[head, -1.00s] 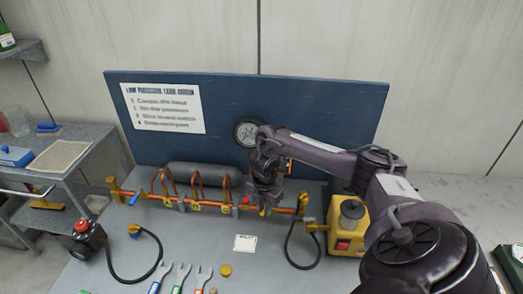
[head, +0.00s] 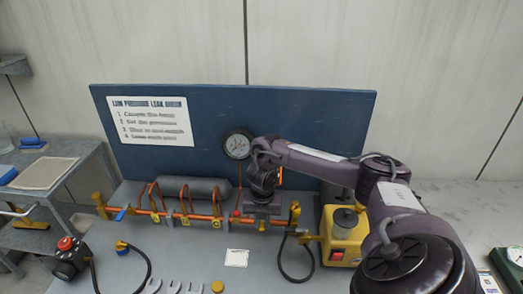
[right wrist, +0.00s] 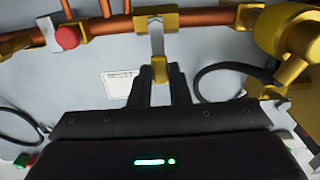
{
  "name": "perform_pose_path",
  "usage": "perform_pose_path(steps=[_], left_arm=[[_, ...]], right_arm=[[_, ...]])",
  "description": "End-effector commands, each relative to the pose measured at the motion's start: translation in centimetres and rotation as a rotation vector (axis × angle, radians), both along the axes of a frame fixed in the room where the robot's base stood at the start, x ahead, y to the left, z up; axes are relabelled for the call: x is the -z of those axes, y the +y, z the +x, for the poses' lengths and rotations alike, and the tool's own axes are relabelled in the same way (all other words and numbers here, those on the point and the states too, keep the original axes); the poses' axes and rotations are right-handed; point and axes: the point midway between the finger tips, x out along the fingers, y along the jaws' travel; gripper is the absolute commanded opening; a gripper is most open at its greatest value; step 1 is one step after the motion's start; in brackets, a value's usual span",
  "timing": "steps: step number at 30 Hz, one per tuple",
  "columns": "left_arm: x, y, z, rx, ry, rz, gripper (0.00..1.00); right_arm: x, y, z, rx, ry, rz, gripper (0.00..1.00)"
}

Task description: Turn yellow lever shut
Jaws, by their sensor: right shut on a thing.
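The yellow lever (right wrist: 159,68) shows in the right wrist view as a yellow-tipped grip at the end of a grey arm. It comes from a yellow valve body (right wrist: 177,20) on the copper pipe and stands roughly crosswise to the pipe. My right gripper (right wrist: 161,88) is shut on the lever's yellow end, with a dark finger on either side. In the head view my right gripper (head: 262,214) is at the right part of the pipe, below the gauge, and hides most of the lever and valve. My left gripper is not in view.
The pressure gauge (head: 238,145) is on the blue board (head: 300,120) behind. Right of the gripper stands a yellow box (head: 343,240) with a red switch, and a black hose (head: 283,265) loops beside it. A red knob (right wrist: 67,37) is left of the valve. The bench front is partly clear.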

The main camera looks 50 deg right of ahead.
Motion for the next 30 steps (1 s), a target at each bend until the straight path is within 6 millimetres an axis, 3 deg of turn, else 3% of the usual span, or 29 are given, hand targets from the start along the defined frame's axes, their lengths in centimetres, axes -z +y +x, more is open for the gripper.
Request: perform_pose_path(steps=[8, 9, 14, 23, 30], left_arm=[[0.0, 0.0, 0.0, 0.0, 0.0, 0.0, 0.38], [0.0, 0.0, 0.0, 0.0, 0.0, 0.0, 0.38], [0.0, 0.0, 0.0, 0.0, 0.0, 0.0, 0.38], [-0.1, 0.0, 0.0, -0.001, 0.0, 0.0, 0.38], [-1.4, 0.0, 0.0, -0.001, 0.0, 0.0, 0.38]], right_arm=[[-0.1, 0.0, 0.0, 0.001, -0.001, 0.0, 0.0], [-0.1, 0.0, 0.0, 0.001, -0.001, 0.0, 0.19], [0.0, 0.0, 0.0, 0.002, -0.001, -0.001, 0.38], [-0.3, 0.0, 0.1, 0.001, -0.002, -0.001, 0.38], [-4.3, -0.1, 0.2, 0.001, -0.005, -0.003, 0.38]])
